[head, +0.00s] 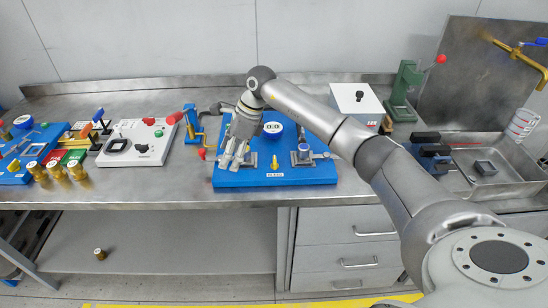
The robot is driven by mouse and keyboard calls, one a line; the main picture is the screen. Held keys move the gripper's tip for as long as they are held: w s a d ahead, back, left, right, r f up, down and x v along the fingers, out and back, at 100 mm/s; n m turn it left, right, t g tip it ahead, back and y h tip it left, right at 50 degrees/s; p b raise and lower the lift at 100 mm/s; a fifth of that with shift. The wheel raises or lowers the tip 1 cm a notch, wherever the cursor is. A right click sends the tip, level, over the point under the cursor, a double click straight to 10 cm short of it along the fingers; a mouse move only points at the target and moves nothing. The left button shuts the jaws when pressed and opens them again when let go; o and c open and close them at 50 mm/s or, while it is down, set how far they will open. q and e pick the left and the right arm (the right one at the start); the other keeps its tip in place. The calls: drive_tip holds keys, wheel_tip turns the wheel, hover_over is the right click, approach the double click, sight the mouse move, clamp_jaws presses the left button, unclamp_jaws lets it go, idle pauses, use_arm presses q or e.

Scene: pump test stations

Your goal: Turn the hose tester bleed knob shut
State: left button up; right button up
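The hose tester appears to be the blue board (258,182) in the middle of the bench, with a white label (275,175) on its front edge that seems to read BLEED. A small yellow knob (275,162) stands upright just behind that label. A round gauge (272,129) sits at the back of the board. My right gripper (231,158) points down over the board's left part, left of the yellow knob and apart from it. Its fingers blend with grey metal parts there, so their opening is unclear. My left gripper is out of view.
A grey clamp fitting (303,154) sits on the board's right side. A red-tipped blue stand (194,125) and a white panel (140,142) are to the left. A white box (357,101) and green press (403,90) stand behind my arm. A metal tray (508,178) is at right.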

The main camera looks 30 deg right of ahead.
sight(275, 160)
drive_tip(key=s+d+r+g+h, duration=0.2)
drive_tip(key=d+r+h, duration=0.2)
drive_tip(key=d, duration=0.9)
drive_tip(key=f+p, duration=0.1)
drive_tip(key=f, duration=0.4)
drive_tip(key=f+p, duration=0.1)
drive_tip(key=f, duration=0.4)
drive_tip(key=shift+s+a+f, duration=0.15)
drive_tip(key=shift+s+a, duration=0.05)
drive_tip(key=c, duration=1)
